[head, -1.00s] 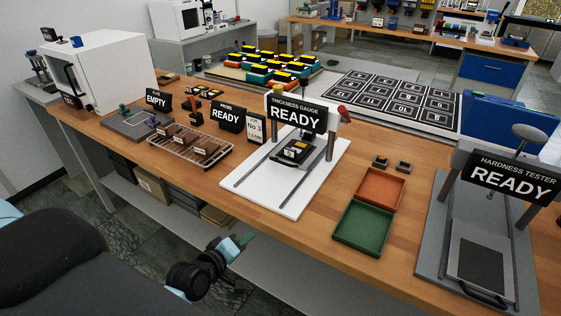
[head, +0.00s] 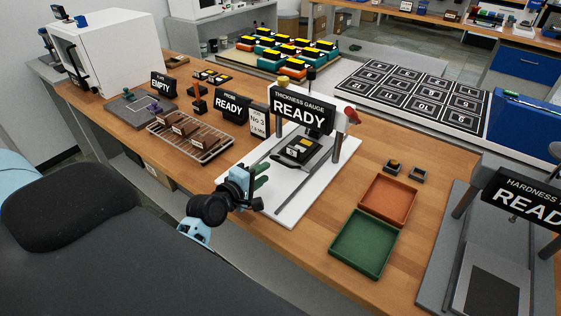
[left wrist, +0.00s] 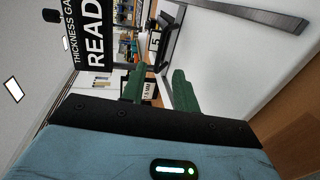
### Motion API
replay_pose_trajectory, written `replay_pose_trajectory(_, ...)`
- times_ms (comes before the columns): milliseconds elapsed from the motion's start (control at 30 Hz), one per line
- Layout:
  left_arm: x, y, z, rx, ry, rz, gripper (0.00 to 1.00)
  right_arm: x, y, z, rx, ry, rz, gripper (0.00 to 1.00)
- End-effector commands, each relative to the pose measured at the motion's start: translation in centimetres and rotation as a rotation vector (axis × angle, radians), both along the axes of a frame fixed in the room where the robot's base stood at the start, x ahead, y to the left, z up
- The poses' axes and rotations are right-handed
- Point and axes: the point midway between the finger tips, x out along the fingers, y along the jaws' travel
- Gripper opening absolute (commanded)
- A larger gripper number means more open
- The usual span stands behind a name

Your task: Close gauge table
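The thickness gauge (head: 303,112) stands on a white base with two dark rails, and its sign reads READY. My left gripper (head: 262,178) is at the base's front left, apart from the table. In the left wrist view its green fingers (left wrist: 158,88) are spread with nothing between them. There the table (left wrist: 170,38) is beyond the fingertips. My right gripper is not in view.
An orange tray (head: 388,200) and a green tray (head: 363,244) lie right of the gauge. The hardness tester (head: 460,240) stands at far right. A wire rack (head: 190,138) and the probe sign (head: 229,104) are to the left.

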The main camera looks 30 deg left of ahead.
Motion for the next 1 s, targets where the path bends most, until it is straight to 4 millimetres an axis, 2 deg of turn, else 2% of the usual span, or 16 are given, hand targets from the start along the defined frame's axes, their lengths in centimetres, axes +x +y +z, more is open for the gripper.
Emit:
replay_pose_trajectory(167,1.7,-0.1,-0.3,0.000,-0.002,0.000,0.30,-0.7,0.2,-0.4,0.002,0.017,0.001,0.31)
replay_pose_trajectory(400,5.1,-0.4,-1.0,0.000,-0.001,0.000,0.30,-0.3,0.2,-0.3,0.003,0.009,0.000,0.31)
replay_pose_trajectory(533,6.4,-0.5,-1.3,0.001,-0.002,-0.001,0.30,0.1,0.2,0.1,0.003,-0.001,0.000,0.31)
replay_pose_trajectory(733,7.4,-0.6,-1.5,0.001,-0.001,0.000,0.30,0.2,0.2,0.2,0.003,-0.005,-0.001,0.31)
replay_pose_trajectory(1000,7.5,-0.6,-1.6,0.002,0.000,0.000,0.30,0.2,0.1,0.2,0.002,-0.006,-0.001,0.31)
